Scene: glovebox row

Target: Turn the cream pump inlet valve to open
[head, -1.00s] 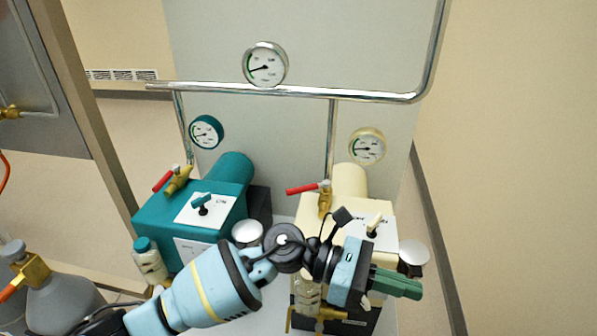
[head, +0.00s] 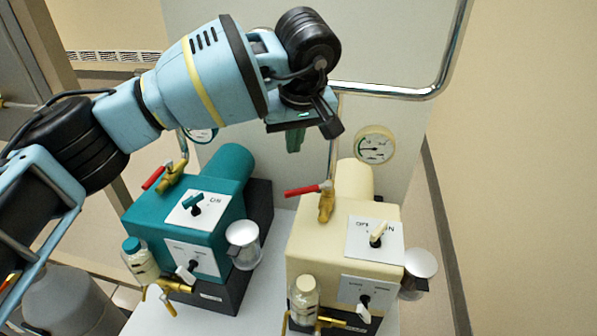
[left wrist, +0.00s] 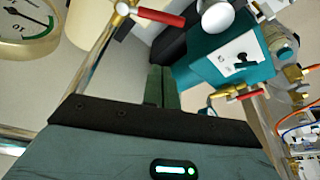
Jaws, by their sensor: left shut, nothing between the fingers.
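The cream pump (head: 330,240) stands at the right in the head view. A brass valve (head: 326,205) sits on its top at the foot of the steel pipe, and its red lever (head: 304,191) points left, across the pipe. No label naming the inlet is legible. A cream switch (head: 378,234) and a pale front lever (head: 363,308) are on its panels. My left gripper (head: 295,140) is above and behind the red lever, apart from it, green fingers shut and empty. In the left wrist view the fingers (left wrist: 158,86) show below a red lever (left wrist: 160,17). My right gripper is out of view.
The teal pump (head: 190,215) with its own red-levered valve (head: 172,175) stands to the left. A cream gauge (head: 374,145) and the steel pipe (head: 395,90) are near my gripper. Glass bottles (head: 304,291) and brass fittings crowd the pump fronts.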

